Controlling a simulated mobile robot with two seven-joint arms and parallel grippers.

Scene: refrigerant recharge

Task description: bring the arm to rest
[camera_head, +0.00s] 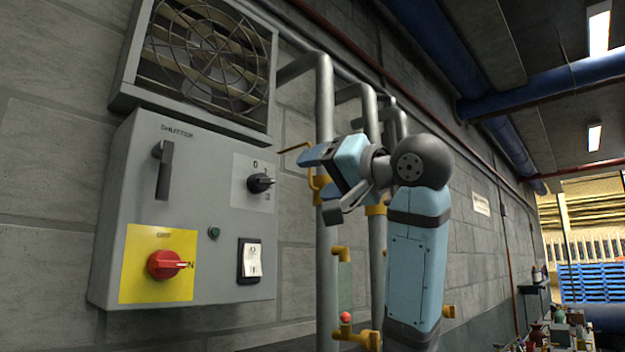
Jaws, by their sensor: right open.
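My right arm (417,255) rises from the bottom, bends at a dark round joint, and points left toward the wall. Its gripper (322,183) is open, with nothing seen between the fingers. It is to the right of a grey control box (205,215) and appears apart from it. The box carries a dark lever (163,170) under the word SHUTTER, a black rotary knob (260,183), a red knob (165,264) on a yellow plate, a small green button or lamp (214,233) and a white rocker switch (250,261). My left gripper is not in view.
A caged fan (205,55) sits above the box. Grey pipes (325,110) with yellow valves (341,252) run down the wall behind my arm. Blue pipes (540,82) cross overhead. A cluttered bench (560,330) and blue pallets (590,285) stand at the far right.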

